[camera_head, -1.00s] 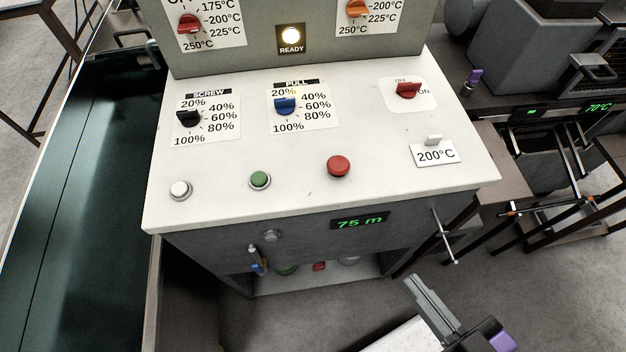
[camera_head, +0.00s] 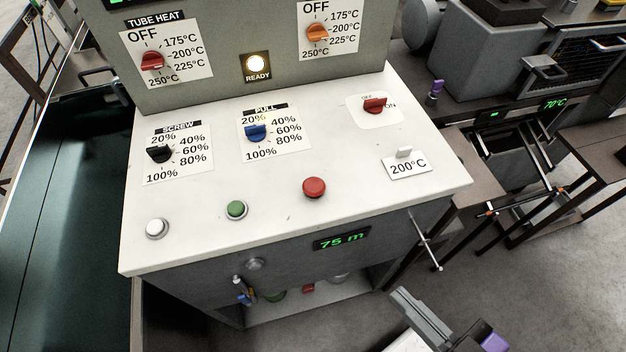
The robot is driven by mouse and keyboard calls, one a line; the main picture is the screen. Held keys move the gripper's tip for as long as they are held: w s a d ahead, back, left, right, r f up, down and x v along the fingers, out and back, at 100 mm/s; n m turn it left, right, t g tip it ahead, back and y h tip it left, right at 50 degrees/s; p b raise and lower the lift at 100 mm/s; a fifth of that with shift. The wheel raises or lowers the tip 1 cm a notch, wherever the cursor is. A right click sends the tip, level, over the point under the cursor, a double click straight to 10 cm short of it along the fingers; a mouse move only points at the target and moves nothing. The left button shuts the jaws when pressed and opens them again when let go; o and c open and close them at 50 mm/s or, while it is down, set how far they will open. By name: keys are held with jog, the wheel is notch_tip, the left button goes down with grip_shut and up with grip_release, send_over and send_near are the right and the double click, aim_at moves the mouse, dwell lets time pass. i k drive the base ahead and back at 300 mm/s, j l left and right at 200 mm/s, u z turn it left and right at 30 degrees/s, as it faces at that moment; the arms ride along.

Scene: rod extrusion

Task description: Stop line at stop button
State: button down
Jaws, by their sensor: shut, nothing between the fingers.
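The control console (camera_head: 290,225) has a white slanted top. The red stop button (camera_head: 314,187) stands up as a round cap near the middle of its front part. A green button (camera_head: 236,210) and a white button (camera_head: 157,228) are to its left. My gripper (camera_head: 402,296) is at the lower right, below and in front of the console's front edge, apart from the red button. Its grey fingers are shut and empty and point up and to the left. The display (camera_head: 341,238) on the console front reads 75 m.
A black screw knob (camera_head: 160,154), blue pull knob (camera_head: 256,132) and red on/off switch (camera_head: 374,105) sit behind the buttons. A 200°C card (camera_head: 407,168) stands at the right. The ready lamp (camera_head: 257,67) is lit. A metal rod (camera_head: 425,242) sticks out at the console's right front.

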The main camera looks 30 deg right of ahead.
aim_at(314, 186)
jog(key=u, duration=1.5)
jog(key=k+l+u, duration=0.15)
jog(key=k+l, duration=0.15)
jog(key=k, duration=0.15)
jog(key=k+l, duration=0.2)
jog(key=k+j, duration=0.05)
jog(key=k, duration=0.05)
